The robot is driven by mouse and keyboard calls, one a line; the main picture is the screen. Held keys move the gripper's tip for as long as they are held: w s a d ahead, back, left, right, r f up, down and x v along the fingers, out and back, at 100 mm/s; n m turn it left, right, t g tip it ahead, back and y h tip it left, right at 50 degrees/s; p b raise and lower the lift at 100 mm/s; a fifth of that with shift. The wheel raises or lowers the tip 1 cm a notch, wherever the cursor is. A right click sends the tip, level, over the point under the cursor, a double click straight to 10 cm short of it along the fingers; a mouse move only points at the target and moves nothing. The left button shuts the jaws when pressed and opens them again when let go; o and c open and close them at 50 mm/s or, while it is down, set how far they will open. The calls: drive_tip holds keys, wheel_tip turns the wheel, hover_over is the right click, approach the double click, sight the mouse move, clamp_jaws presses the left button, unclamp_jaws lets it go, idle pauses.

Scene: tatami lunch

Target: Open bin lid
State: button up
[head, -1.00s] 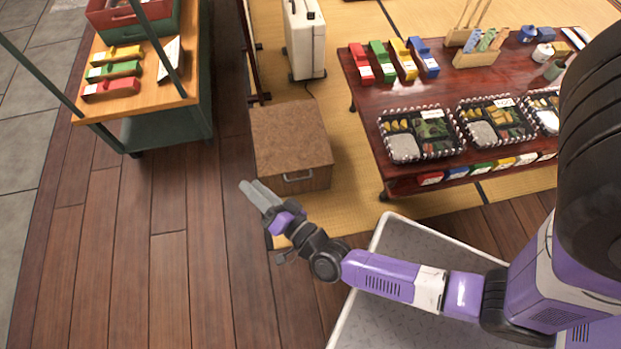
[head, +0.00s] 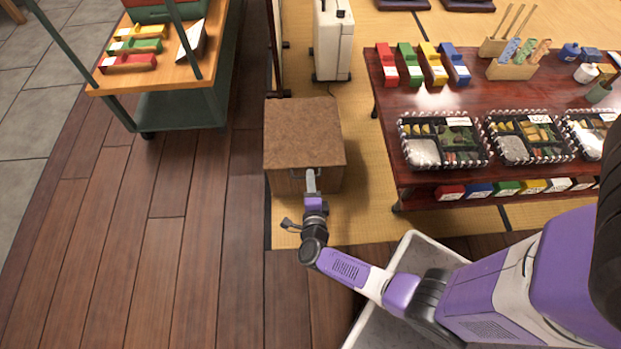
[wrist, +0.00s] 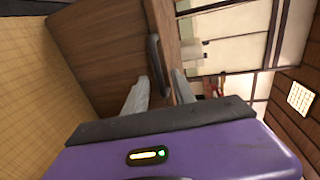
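The bin is a brown wooden box (head: 300,135) on the floor, and its top lies flat and closed. A grey bar handle on its front face is mostly hidden behind my fingers in the head view; the handle (wrist: 153,56) shows clearly in the wrist view. My gripper (head: 311,177) is at the front of the bin, right by the handle. In the wrist view my gripper (wrist: 161,76) is open, with a finger on each side of the handle's near end. I cannot tell whether either finger touches the handle.
A low dark table (head: 385,110) with lunch boxes and coloured blocks stands to the right. A green cart (head: 180,110) with a wooden top stands at the left. A white case (head: 332,45) stands behind the bin. The wooden floor at left front is clear.

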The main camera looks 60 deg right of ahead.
drive_tip(key=shift+b+x, duration=0.3)
drive_tip(key=shift+x, duration=0.85)
clamp_jaws()
drive_tip(key=shift+f, duration=0.1)
